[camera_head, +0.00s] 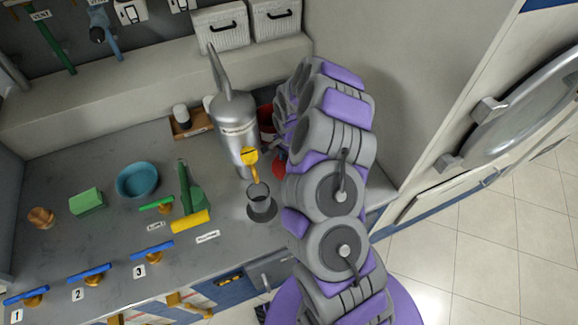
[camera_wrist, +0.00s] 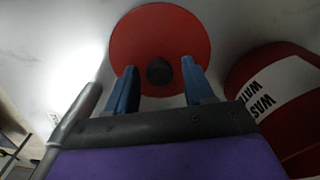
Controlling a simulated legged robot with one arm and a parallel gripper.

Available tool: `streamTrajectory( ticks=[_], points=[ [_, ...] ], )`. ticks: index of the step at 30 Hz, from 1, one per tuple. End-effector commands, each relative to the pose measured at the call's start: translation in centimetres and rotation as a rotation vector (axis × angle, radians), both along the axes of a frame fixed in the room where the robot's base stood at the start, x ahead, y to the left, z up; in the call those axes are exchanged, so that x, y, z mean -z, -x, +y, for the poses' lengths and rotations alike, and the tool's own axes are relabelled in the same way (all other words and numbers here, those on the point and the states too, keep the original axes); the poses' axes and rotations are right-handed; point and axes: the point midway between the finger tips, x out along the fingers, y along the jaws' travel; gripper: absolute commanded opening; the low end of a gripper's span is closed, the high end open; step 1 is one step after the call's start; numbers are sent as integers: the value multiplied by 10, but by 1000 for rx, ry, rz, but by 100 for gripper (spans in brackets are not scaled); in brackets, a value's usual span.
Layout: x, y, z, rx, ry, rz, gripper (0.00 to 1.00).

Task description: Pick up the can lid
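The can lid is a round red disc (camera_wrist: 185,38) with a dark knob (camera_wrist: 159,71) in the middle, ahead of my gripper in the wrist view. My gripper (camera_wrist: 160,78) is open, with one blue finger on each side of the knob. A gap shows between the knob and each finger; how far the fingers reach in depth I cannot tell. In the head view a red piece that looks like the lid (camera_head: 279,166) shows beside my arm, which hides the rest and my gripper.
A red can with a white label (camera_wrist: 265,75) stands close on the right in the wrist view; part of it shows in the head view (camera_head: 266,121). A silver steamer-like vessel (camera_head: 236,122) and a grey cup (camera_head: 259,202) stand left of my arm on the counter.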

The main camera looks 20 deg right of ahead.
Motion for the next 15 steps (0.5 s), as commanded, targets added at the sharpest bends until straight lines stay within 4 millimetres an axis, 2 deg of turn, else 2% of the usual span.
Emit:
streamTrajectory(
  ticks=[2, 15],
  points=[
    [0, 0, 0, 0, 0, 0, 45],
    [0, 0, 0, 0, 0, 0, 3]
  ],
)
